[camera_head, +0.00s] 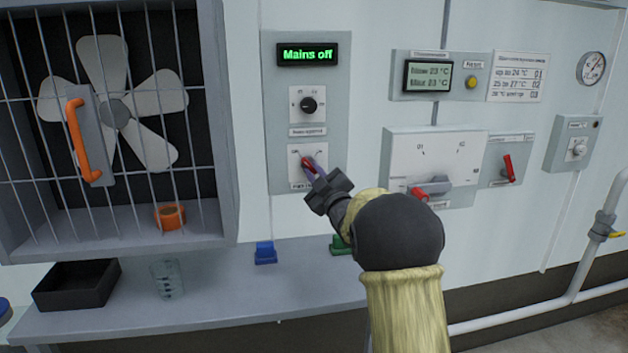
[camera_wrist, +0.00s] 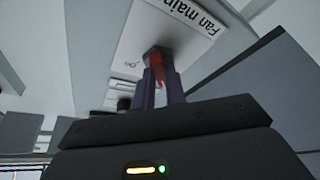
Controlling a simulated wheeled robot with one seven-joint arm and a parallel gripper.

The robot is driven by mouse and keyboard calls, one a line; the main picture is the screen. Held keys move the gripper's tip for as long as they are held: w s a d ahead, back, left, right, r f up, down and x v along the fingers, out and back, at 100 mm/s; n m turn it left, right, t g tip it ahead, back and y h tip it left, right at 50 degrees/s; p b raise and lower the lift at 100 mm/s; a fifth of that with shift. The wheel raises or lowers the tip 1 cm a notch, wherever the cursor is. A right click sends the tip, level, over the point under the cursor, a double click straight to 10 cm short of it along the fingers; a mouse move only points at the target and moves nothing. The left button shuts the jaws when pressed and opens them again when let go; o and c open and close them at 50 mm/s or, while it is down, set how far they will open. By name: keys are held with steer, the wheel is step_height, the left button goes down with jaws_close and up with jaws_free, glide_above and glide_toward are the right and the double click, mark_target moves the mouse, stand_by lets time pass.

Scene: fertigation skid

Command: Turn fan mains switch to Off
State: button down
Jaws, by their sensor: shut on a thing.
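The fan mains switch is a red handle (camera_head: 308,165) on a white plate, low on the grey panel left of centre in the head view. My gripper (camera_head: 316,171) is at this plate, with its fingers shut on the red handle. In the wrist view the red handle (camera_wrist: 158,70) shows between the two fingers of my gripper (camera_wrist: 160,85), below the label "Fan main…". The display (camera_head: 307,54) at the top of the panel reads "Mains off" in green. My fingers partly hide the handle, so its exact angle is hard to read.
A black knob (camera_head: 308,105) sits just above on the same panel. A box with a large grey switch (camera_head: 433,185) and red handle is to the right. The barred fan cage (camera_head: 110,110) with an orange handle is left. A shelf (camera_head: 220,300) below holds a black tray (camera_head: 77,286) and a glass (camera_head: 167,279).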

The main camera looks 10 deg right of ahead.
steer(key=shift+n, duration=0.5)
steer(key=c, duration=1.4)
jaws_free()
steer(key=shift+c, duration=0.2)
steer(key=shift+s, duration=0.1)
steer(key=b+v, duration=0.1)
steer(key=v, duration=1.6)
steer(key=shift+d, duration=0.15)
steer(key=shift+s, duration=0.1)
